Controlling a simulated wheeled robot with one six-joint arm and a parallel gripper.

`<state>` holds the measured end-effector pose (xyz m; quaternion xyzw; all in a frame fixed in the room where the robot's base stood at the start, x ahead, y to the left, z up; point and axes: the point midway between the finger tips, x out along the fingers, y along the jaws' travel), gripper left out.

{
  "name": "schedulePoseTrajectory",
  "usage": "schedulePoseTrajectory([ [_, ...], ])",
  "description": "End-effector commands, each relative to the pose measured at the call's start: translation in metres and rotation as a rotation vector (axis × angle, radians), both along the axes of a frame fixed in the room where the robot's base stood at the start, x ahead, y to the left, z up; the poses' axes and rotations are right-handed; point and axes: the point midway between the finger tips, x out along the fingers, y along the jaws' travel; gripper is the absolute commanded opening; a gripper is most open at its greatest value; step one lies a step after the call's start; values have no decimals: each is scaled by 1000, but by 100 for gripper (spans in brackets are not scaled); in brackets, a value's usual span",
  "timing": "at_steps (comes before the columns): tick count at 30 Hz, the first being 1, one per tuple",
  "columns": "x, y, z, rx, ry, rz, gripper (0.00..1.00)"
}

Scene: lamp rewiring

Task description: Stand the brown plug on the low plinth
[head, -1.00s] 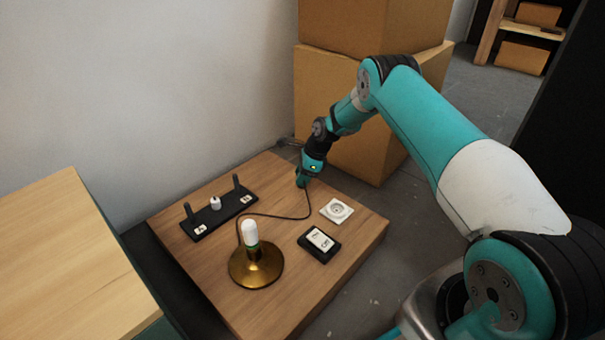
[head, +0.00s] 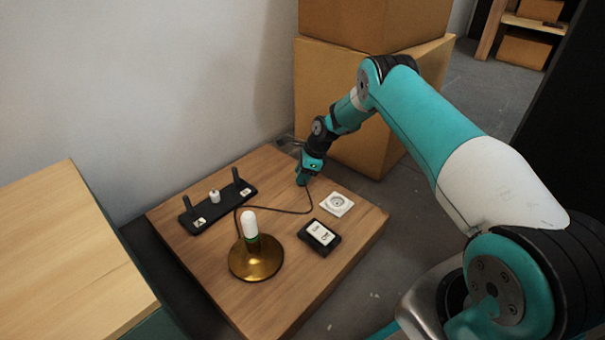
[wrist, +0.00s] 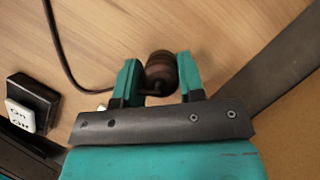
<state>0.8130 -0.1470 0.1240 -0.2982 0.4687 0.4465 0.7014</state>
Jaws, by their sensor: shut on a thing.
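The brown plug (wrist: 161,66) is between the two teal fingers of my gripper (wrist: 160,80) in the wrist view, and the fingers are shut on it. A dark cord (wrist: 62,55) runs to it. In the head view my gripper (head: 302,181) is low over the back right part of the low wooden plinth (head: 335,265), and the plug is hidden there. I cannot tell whether the plug touches the wood.
On the plinth are a brass lamp base with a white bulb (head: 256,258), a black two-post rack (head: 218,208), a white socket (head: 337,204) and a black switch box (head: 319,237). Cardboard boxes (head: 375,110) stand close behind my gripper.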

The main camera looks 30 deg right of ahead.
Motion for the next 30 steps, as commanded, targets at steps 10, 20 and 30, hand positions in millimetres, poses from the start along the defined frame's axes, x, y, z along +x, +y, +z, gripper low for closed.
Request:
schedulePoseTrajectory([
  [10,0,0,-3,0,0,0,59],
  [20,0,-1,-1,0,0,0,66],
  [30,-9,-21,61,0,-1,-3,66],
])
